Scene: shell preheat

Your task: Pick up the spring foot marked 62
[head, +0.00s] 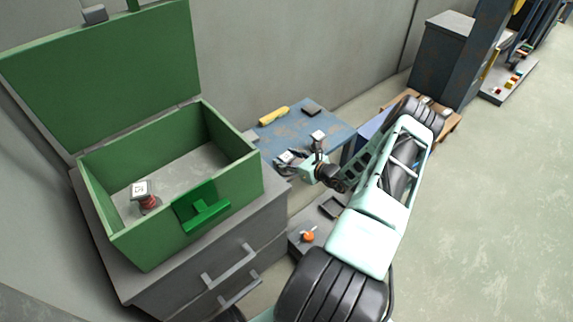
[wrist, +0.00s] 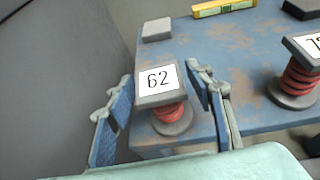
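The spring foot marked 62 (wrist: 172,112) stands upright near the edge of the blue table, with a grey top plate, white label and red spring. My gripper (wrist: 158,82) is open, with one finger on each side of it. A gap shows at the left finger; the right finger is closer, and I cannot tell whether it touches. In the head view, my gripper (head: 292,164) is low at the table's near side, partly covering the foot there. A second spring foot (wrist: 297,78) stands to the right, its label cut off by the frame.
The blue table (head: 340,133) also holds a yellow bar (head: 273,116), a dark block (head: 312,110) and a grey block (wrist: 157,29). An open green box (head: 187,247) on a grey drawer cabinet (head: 252,236) holds another spring foot (head: 149,203). A wall stands behind.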

